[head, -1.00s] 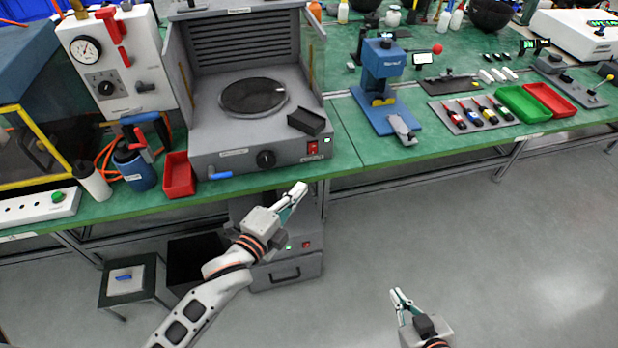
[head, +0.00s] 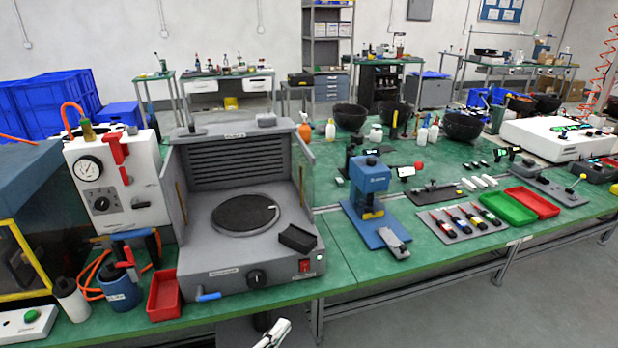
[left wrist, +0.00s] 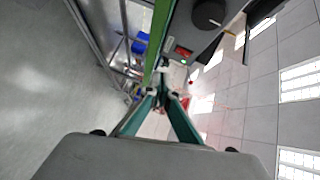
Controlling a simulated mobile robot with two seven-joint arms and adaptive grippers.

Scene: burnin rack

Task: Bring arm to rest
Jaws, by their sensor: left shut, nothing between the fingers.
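My left gripper (head: 275,333) shows at the bottom edge of the head view, in front of the workbench's front edge. Only its end is in the picture; the rest of the arm is below it. In the left wrist view, its two teal-sided fingers (left wrist: 162,92) come together at the tips, shut and empty. Beyond them are the green bench edge (left wrist: 160,38) and the grey machine's red switch (left wrist: 183,53). The fingertips touch nothing that I can make out. My right gripper is outside both current views.
The green workbench (head: 335,268) carries a grey machine with a round plate (head: 245,215), a red bin (head: 164,295), a blue press (head: 370,195) and green (head: 506,207) and red (head: 532,202) trays. Clear floor (head: 480,310) lies in front at the right.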

